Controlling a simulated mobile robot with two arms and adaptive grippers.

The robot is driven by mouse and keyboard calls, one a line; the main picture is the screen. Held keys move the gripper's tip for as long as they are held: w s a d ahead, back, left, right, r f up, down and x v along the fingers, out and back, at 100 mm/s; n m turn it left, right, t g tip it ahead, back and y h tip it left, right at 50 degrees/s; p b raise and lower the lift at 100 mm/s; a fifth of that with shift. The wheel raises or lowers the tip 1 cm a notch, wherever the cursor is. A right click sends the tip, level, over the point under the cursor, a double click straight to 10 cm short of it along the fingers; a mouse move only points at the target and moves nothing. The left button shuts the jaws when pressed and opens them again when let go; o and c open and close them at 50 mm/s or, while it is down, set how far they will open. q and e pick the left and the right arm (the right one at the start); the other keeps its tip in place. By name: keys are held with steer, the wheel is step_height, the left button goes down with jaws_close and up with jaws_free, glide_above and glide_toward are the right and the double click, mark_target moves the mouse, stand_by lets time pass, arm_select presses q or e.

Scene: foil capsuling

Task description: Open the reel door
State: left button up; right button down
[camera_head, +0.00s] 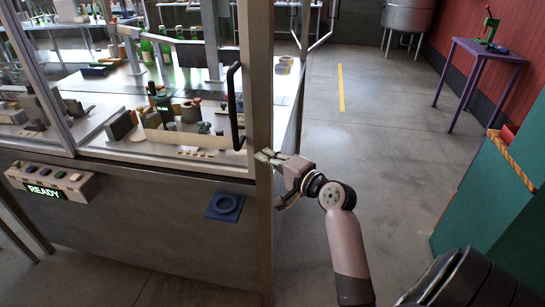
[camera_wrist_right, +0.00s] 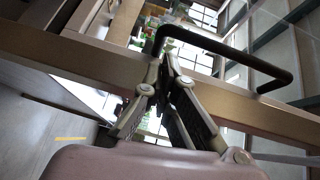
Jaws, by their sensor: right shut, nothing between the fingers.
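The reel door looks like the framed clear panel on the machine's front; its lower rail (camera_head: 165,164) runs below the window and it appears closed. Its black bar handle (camera_head: 235,108) stands upright near the right post. The handle also shows in the right wrist view (camera_wrist_right: 232,53), crossing beyond the fingertips. My right gripper (camera_head: 267,157) is shut and empty at the right post, below and right of the handle's lower end. In the right wrist view its fingertips (camera_wrist_right: 168,58) point toward the frame near one end of the handle, with no grip on it. My left gripper is out of view.
The machine's right post (camera_head: 257,70) stands beside my gripper. A READY panel (camera_head: 47,190) with buttons juts out at left, and a blue square part (camera_head: 225,207) is on the lower front. A green cabinet (camera_head: 485,210) stands at right. Floor between is clear.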

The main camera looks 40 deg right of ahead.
steer(key=w, duration=0.3)
steer(key=w+p, duration=0.1)
steer(key=w, duration=0.1)
steer(key=shift+w+a+f, duration=0.2)
steer(key=shift+w+f, duration=0.1)
